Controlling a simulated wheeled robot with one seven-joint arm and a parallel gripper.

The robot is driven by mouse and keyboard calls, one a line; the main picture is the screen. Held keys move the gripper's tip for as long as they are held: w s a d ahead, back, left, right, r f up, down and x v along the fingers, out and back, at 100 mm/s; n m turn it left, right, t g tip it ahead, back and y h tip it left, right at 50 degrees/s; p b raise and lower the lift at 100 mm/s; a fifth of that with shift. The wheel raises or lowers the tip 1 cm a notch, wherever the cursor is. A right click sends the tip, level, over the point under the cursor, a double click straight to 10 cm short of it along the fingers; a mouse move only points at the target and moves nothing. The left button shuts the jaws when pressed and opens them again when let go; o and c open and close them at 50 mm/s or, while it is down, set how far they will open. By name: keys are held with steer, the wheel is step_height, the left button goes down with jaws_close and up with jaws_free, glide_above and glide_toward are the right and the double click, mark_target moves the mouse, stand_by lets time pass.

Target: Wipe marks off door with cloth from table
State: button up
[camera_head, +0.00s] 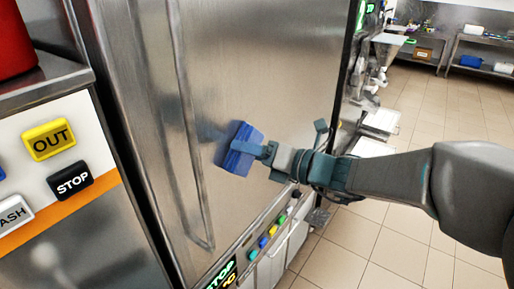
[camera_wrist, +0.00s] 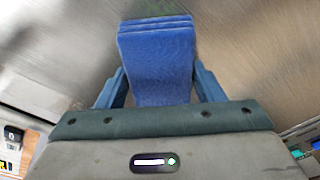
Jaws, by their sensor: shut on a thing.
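A folded blue cloth (camera_head: 238,148) is held by my gripper (camera_head: 265,152) at the steel door (camera_head: 265,60). The cloth is up against or very close to the door face, to the right of the long vertical handle; I cannot tell if it touches. In the wrist view the cloth (camera_wrist: 157,60) sits between the two blue fingers of my gripper (camera_wrist: 160,88), which are shut on it. Brushed steel fills the background there. Faint smudges show on the steel around the cloth, but I cannot tell marks from reflections. The door surface behind the cloth is hidden.
A long door handle (camera_head: 188,130) stands out left of the cloth. Coloured buttons (camera_head: 268,238) run below the door. Tiled floor (camera_head: 350,240) is open at the right, with shelves farther back.

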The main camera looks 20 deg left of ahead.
mark_target(229, 144)
steer(key=shift+s+a, duration=0.2)
steer(key=shift+s, duration=0.5)
steer(key=shift+s+a, duration=0.2)
steer(key=shift+s, duration=0.5)
steer(key=shift+w+d+r+p, duration=0.2)
steer(key=shift+w+r+p, duration=0.25)
steer(key=shift+w+p, duration=0.25)
steer(key=shift+w+d+r+p, duration=0.2)
steer(key=shift+w+r+p, duration=0.2)
steer(key=shift+w+p, duration=0.25)
steer(key=shift+w+d+r+p, duration=0.2)
steer(key=shift+w+r+p, duration=0.25)
steer(key=shift+w+p, duration=0.25)
steer(key=shift+w+d+r+p, duration=0.1)
steer(key=shift+w+d+p, duration=0.2)
steer(key=shift+w, duration=0.6)
steer(key=shift+w+d+p, duration=0.2)
steer(key=shift+w+p, duration=0.25)
steer(key=shift+w, duration=0.45)
steer(key=shift+w+d+r+p, duration=0.1)
steer(key=shift+w+d+p, duration=0.2)
steer(key=shift+w, duration=0.6)
steer(key=shift+w+d+f+p, duration=0.15)
steer(key=shift+w+p, duration=0.2)
steer(key=shift+w, duration=0.2)
steer(key=shift+w+d+p, duration=0.15)
steer(key=shift+w+p, duration=0.15)
steer(key=shift+w, duration=0.25)
